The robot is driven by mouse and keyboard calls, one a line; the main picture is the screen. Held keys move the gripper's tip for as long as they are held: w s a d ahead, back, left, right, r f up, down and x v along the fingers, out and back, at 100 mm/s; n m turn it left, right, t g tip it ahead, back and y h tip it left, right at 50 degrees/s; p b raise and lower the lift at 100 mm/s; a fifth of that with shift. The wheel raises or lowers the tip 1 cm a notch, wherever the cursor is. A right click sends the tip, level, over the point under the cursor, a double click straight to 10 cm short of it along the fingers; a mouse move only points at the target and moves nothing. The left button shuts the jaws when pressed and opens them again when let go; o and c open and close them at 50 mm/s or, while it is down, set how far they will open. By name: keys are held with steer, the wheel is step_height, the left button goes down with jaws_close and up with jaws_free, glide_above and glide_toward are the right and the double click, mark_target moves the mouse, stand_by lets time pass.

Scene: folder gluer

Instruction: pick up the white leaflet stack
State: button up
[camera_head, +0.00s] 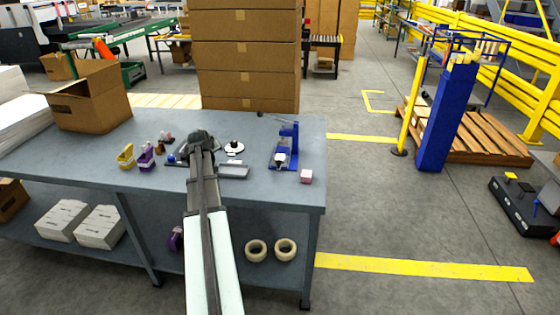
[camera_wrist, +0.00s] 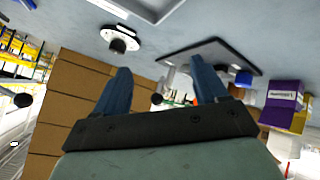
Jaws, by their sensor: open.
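My gripper's two blue fingers (camera_wrist: 160,85) are apart in the wrist view, with nothing between them. In the head view my arm reaches over the grey table (camera_head: 60,160), and its wrist hides the fingers. A flat, light grey-white rectangular piece (camera_head: 234,171) lies on the table just right of my wrist. A pale flat piece (camera_wrist: 138,6), cut by the top edge of the wrist view, may be the same one. I cannot tell whether it is the leaflet stack. Two white stacks (camera_head: 62,220) (camera_head: 100,227) lie on the lower shelf.
A white disc with a dark knob (camera_head: 234,147), a blue device (camera_head: 286,147) and a pink block (camera_head: 306,176) are to the right. Yellow (camera_head: 126,158) and purple (camera_head: 146,157) holders and an open carton (camera_head: 90,100) are left. Tall brown cartons (camera_head: 246,60) stand behind.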

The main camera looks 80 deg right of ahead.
steer(key=s+d+r+m+g+y, duration=0.1)
steer(key=s+d+r+m, duration=0.1)
steer(key=s, duration=0.4)
steer(key=s+d+r+m+g+y, duration=0.1)
steer(key=s+d+m, duration=0.15)
steer(key=s, duration=0.45)
steer(key=m+y, duration=0.3)
steer(key=m, duration=0.2)
glide_toward(280, 156)
step_height(280, 156, down, 3)
steer(key=shift+r, duration=0.1)
steer(key=shift+d+x, duration=0.15)
steer(key=shift+x, duration=1.15)
steer(key=shift+d+x, duration=0.15)
steer(key=shift+x, duration=1.15)
steer(key=shift+s+r, duration=0.1)
steer(key=shift+c, duration=0.3)
steer(key=shift+r+h, duration=0.1)
steer(key=shift+h, duration=0.2)
steer(key=c, duration=1.1)
